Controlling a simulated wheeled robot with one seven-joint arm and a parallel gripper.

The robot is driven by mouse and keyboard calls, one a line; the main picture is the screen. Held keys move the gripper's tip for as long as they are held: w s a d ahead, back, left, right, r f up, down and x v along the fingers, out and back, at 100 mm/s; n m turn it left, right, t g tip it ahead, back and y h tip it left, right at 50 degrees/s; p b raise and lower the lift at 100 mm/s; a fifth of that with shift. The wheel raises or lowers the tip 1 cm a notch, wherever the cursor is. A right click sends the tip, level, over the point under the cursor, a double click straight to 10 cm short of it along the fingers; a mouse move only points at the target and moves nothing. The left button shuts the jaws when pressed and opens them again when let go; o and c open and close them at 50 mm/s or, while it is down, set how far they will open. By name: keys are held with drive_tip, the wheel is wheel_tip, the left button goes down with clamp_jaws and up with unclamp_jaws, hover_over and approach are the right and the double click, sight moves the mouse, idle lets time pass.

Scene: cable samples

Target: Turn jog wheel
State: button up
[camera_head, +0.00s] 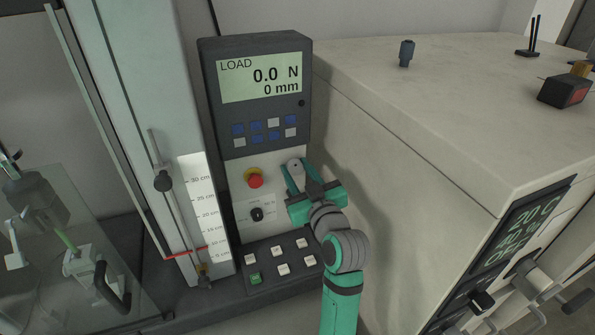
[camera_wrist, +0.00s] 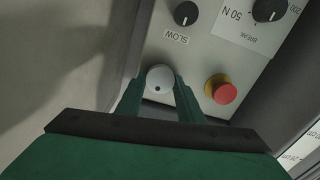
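The jog wheel appears to be the pale round knob with a small dark dot (camera_wrist: 159,80) on the grey control panel. In the head view the wheel (camera_head: 295,166) is partly hidden by my fingers. My gripper (camera_head: 304,173) is at the panel, just below the display. In the wrist view my gripper (camera_wrist: 160,92) has one green finger on each side of the wheel. The fingertips are very close to its rim; I cannot tell whether they touch it. The display (camera_head: 262,77) reads LOAD 0.0 N and 0 mm.
A red emergency button on a yellow base (camera_wrist: 224,90) sits close beside the wheel. A black knob marked SLOW (camera_wrist: 186,13) and a larger black knob (camera_wrist: 268,8) are also on the panel. A pale cabinet (camera_head: 400,150) stands close to the right of my arm.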

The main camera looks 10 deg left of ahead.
drive_tip(key=shift+m, duration=0.4)
drive_tip(key=m, duration=0.6)
drive_tip(key=shift+m, duration=0.3)
drive_tip(key=m, duration=0.6)
drive_tip(key=shift+w+d+f+m, duration=0.1)
drive_tip(key=shift+d+f+m, duration=0.05)
drive_tip(key=shift+m, duration=0.25)
drive_tip(key=o, duration=1.1)
